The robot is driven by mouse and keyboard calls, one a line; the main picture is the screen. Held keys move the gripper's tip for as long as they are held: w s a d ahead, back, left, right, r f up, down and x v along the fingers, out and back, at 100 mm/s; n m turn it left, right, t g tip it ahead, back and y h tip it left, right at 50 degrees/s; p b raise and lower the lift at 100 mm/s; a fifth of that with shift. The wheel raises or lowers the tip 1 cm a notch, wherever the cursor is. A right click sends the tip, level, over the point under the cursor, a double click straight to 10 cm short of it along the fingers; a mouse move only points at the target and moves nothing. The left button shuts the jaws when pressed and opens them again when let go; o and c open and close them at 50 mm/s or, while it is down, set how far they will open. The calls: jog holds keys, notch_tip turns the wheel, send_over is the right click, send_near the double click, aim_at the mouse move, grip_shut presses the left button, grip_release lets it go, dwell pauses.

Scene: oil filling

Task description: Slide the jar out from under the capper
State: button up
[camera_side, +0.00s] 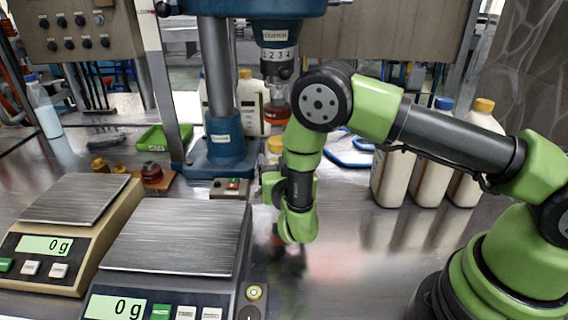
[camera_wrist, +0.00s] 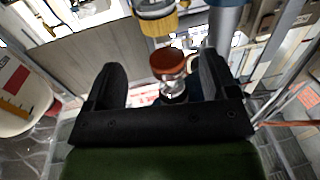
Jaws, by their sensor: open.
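The capper is a blue press (camera_side: 222,137) with a column, a numbered clutch and a red-brown cup (camera_side: 276,112) under its chuck. A jar with a yellow lid (camera_side: 275,147) stands below the cup, its lower part hidden by my arm. The wrist view appears upside down. There the red-brown cup (camera_wrist: 168,62) and metal chuck show between my fingers, and the jar's yellow lid (camera_wrist: 158,26) shows above, at the top edge. My gripper (camera_wrist: 160,68) is open with nothing between its fingers that it touches. In the side view my wrist hides the fingers.
Two scales (camera_side: 178,240) fill the front left, both reading 0 g. Several white bottles (camera_side: 430,160) stand behind my arm at right. A green tray (camera_side: 163,138) and a blue frame (camera_side: 350,150) lie farther back.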

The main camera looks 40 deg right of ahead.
aim_at(278, 140)
dwell(0.3)
jog(key=x, duration=1)
jog(key=c, duration=1.1)
